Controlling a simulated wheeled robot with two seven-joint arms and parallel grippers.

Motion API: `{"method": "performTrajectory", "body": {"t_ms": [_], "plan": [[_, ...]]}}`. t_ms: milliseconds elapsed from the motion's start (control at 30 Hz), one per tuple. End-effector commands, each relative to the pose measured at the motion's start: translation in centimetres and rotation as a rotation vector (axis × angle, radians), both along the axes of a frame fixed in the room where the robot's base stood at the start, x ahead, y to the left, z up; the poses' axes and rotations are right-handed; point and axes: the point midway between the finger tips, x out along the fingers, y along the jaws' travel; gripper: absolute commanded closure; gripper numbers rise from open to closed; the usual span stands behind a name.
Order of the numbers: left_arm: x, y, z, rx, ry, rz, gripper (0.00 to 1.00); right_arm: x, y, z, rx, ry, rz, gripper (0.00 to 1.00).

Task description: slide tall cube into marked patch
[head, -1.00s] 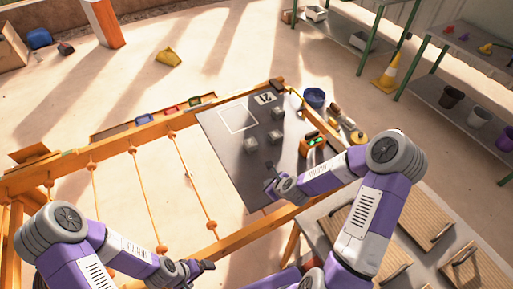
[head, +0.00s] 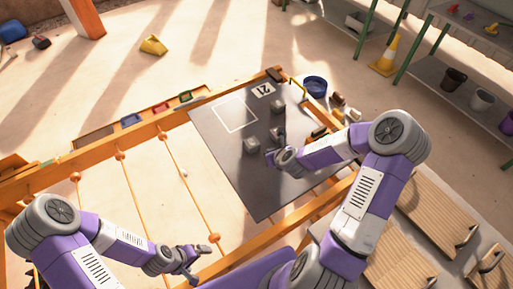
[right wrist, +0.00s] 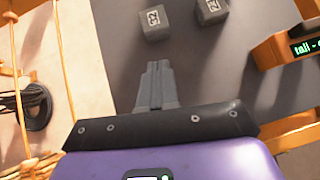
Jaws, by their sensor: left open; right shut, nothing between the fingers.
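I cannot tell which is tallest. The marked patch, a white square outline (head: 235,115), lies beyond the near cube and is empty. My right gripper (head: 270,156) is shut and empty, low over the board just in front of the cubes. In the right wrist view its fingers (right wrist: 157,85) point toward two numbered cubes (right wrist: 154,23), (right wrist: 211,10), apart from them. My left gripper (head: 200,263) is open and empty, off the board.
An orange device (right wrist: 285,48) with a green display starting "tall" stands at the board's right side. A blue bucket (head: 315,86) stands beyond the board's right edge.

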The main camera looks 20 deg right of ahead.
Motion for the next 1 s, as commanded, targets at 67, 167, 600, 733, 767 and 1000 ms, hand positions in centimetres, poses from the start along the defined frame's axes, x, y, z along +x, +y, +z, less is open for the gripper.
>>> {"method": "performTrajectory", "body": {"t_ms": [67, 167, 600, 733, 767, 1000], "plan": [[0.0, 0.0, -1.4, 0.0, 0.0, 0.0, 0.04, 0.0, 0.0, -1.5, 0.0, 0.0, 0.0, 1.0], [0.0, 0.0, -2.7, 0.0, 0.0, 0.0, 0.04, 0.0, 0.0, -2.7, -0.001, 0.0, 0.001, 1.0], [0.0, 0.0, -5.7, 0.0, 0.0, 0.0, 0.04, 0.5, 0.0, -6.0, 0.001, 0.0, 0.001, 1.0], [0.0, 0.0, -6.0, 0.0, 0.0, 0.0, 0.04, 1.7, 0.1, -7.3, 0.002, 0.0, 0.002, 1.0], [0.0, 0.0, -6.1, 0.0, 0.0, 0.0, 0.04, 2.2, 0.1, -7.7, 0.001, 0.0, 0.001, 1.0], [0.0, 0.0, -7.2, 0.0, -0.001, 0.0, 0.04, 5.9, 0.0, -11.5, 0.001, 0.0, 0.001, 1.0]]}}
